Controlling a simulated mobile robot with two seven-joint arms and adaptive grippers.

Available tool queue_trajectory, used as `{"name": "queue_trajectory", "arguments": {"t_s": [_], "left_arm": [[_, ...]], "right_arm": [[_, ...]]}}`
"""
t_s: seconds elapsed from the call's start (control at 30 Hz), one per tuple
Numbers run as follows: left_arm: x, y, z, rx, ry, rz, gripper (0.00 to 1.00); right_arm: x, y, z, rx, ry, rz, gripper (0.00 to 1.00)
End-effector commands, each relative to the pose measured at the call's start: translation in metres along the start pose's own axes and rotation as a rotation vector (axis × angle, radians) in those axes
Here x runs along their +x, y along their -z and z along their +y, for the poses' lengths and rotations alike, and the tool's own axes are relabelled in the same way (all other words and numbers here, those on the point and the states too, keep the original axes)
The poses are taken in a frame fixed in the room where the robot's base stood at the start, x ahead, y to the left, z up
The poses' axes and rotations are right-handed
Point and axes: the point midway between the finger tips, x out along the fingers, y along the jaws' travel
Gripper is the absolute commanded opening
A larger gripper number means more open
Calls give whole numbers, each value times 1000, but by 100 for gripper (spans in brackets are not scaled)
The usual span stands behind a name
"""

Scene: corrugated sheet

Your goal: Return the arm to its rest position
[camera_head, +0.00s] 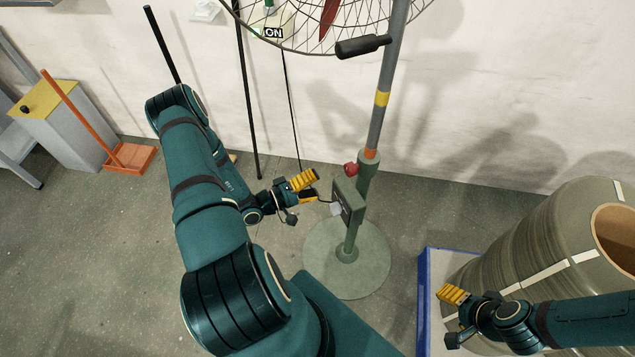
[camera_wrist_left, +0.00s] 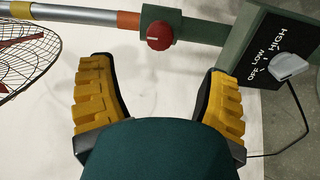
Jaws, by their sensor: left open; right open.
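My left arm (camera_head: 205,190) reaches out from the bottom centre across the head view. Its gripper (camera_head: 314,186) is open and empty, just left of the fan's control box (camera_head: 347,201). In the left wrist view its two yellow-padded fingers (camera_wrist_left: 160,100) stand wide apart with nothing between them. The box's dial (camera_wrist_left: 290,66) is there at the right, beside the words OFF, LOW and HIGH. I cannot tell its exact setting. My right gripper (camera_head: 447,315) is open at the lower right, in front of a large roll.
The fan pole (camera_head: 384,97) rises from a round base (camera_head: 347,259), with a red knob (camera_head: 351,169) and wire cage (camera_head: 300,40). A large roll (camera_head: 535,238) stands on a blue-edged pallet (camera_head: 424,285) at right. An orange dustpan (camera_head: 131,157) and grey bin (camera_head: 70,135) stand left.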

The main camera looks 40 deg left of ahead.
Motion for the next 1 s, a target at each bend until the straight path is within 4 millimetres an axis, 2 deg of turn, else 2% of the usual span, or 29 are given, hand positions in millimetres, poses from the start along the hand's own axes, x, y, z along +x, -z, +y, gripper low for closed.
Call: {"name": "queue_trajectory", "arguments": {"t_s": [0.37,0.47,0.57,0.67,0.73,0.8,0.9,1.0], "left_arm": [[1,0,0,0,0,-1,77],[6,-8,0,-17,10,-36,77],[20,-37,1,-80,53,-163,77],[37,-91,2,-174,163,-393,77],[40,-139,1,-229,298,-594,77],[34,-180,-2,-249,461,-770,77],[17,-221,-8,-203,706,-954,77],[0,-241,-14,-75,935,-1051,77]], "right_arm": [[0,0,0,0,0,0,66],[0,0,0,0,0,0,66],[1,0,0,0,0,0,66],[1,-1,0,0,0,-1,66],[2,-1,1,-1,0,-2,66],[3,-1,1,-1,0,-3,66],[4,-2,2,-1,0,-4,66],[5,-2,2,-1,0,-5,66]]}}
